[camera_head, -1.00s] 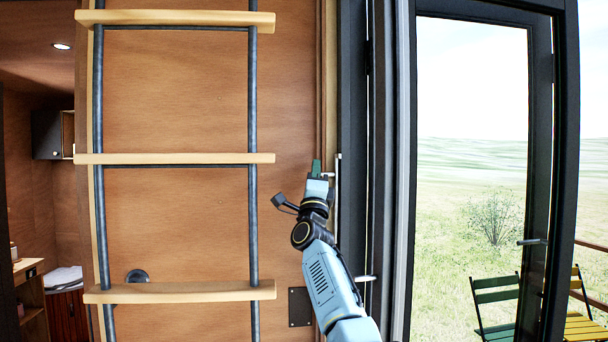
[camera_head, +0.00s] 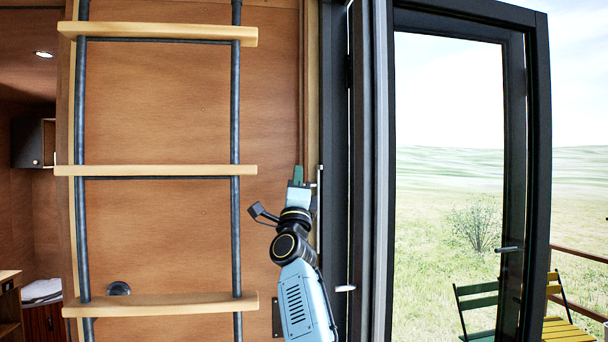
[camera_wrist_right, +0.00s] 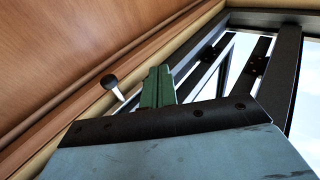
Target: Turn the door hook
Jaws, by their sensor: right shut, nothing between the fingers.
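My right gripper (camera_head: 298,174), with green fingers, is shut and empty beside the wooden wall, close to the door frame. In the right wrist view the shut fingers (camera_wrist_right: 158,86) point at the frame corner. A small dark knob on a pale stem (camera_wrist_right: 112,84), which looks like part of the door hook, stands at the wood trim just left of the fingers, apart from them in that picture. In the head view a thin pale upright rod (camera_head: 320,200) runs just right of the gripper; I cannot tell whether they touch. My left gripper is out of view.
A ladder with wooden rungs (camera_head: 160,170) stands left of the arm. The dark-framed glass door (camera_head: 538,150) is at the right, with a handle (camera_head: 507,249). A pale handle (camera_head: 345,288) sits near my forearm. Chairs (camera_head: 478,302) stand outside.

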